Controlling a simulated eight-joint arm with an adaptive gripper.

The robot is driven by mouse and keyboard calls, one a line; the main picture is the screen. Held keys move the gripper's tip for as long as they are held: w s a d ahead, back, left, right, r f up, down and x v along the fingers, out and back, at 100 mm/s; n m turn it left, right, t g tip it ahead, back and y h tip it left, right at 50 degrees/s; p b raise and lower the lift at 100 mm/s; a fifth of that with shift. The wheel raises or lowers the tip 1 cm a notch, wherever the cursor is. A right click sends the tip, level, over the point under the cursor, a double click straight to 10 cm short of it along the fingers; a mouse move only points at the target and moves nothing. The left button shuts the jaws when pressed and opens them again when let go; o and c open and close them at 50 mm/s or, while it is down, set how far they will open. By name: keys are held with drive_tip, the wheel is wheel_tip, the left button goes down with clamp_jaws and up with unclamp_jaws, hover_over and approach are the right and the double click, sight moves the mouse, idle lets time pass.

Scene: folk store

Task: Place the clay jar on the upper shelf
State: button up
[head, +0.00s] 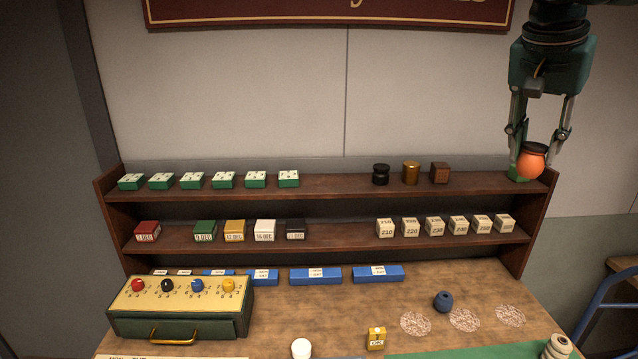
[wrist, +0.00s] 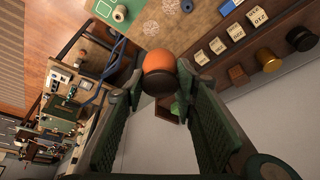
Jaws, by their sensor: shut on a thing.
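The clay jar, round and orange with a dark lid, hangs between the fingers of my gripper (head: 537,165) at the right end of the upper shelf (head: 335,186). In the head view the clay jar (head: 531,166) overlaps the shelf's end; I cannot tell whether it touches the board. In the wrist view the jar (wrist: 159,62) sits between both fingertips, lid toward the palm. My gripper is shut on it and points down. A green object (head: 514,172) shows partly behind the jar; it also shows in the wrist view (wrist: 176,108).
A black jar (head: 380,174), a brass jar (head: 411,172) and a wooden box (head: 440,173) stand on the upper shelf, left of my gripper. Bare board lies between the wooden box and the green object. Several green boxes (head: 192,181) line the left. The lower shelf (head: 340,237) holds labelled blocks.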

drive_tip(key=shift+w+d+r+p, duration=0.15)
drive_tip(key=shift+w+r+p, duration=0.1)
drive_tip(key=shift+w+p, duration=0.4)
drive_tip(key=shift+w+d+r+p, duration=0.2)
drive_tip(key=shift+w+p, duration=0.25)
drive_tip(key=shift+w, duration=0.4)
drive_tip(key=shift+n, duration=0.3)
drive_tip(key=w+p, duration=0.2)
drive_tip(key=w, duration=0.1)
drive_tip(key=w+d+r+p, duration=0.1)
drive_tip(key=w+p, duration=0.2)
drive_tip(key=w, duration=0.1)
drive_tip(key=w+d+p, duration=0.1)
drive_tip(key=w+p, duration=0.1)
drive_tip(key=w, duration=0.2)
drive_tip(key=shift+r+p, duration=0.2)
drive_tip(key=shift+p, duration=0.1)
drive_tip(key=w+d+f+p, duration=0.2)
drive_tip(key=w+f+p, duration=0.1)
drive_tip(key=w+p, duration=1.1)
drive_tip(key=shift+n, duration=0.3)
drive_tip(key=f+b, duration=0.1)
drive_tip(key=w+f+b, duration=0.1)
drive_tip(key=f, duration=0.2)
drive_tip(key=shift+w+d+f+b, duration=0.1)
drive_tip(key=shift+w+f+b, duration=0.05)
drive_tip(key=shift+w+b, duration=0.25)
drive_tip(key=shift+f, duration=2.95)
drive_tip(key=shift+f+p, duration=0.1)
drive_tip(key=shift+p, duration=0.2)
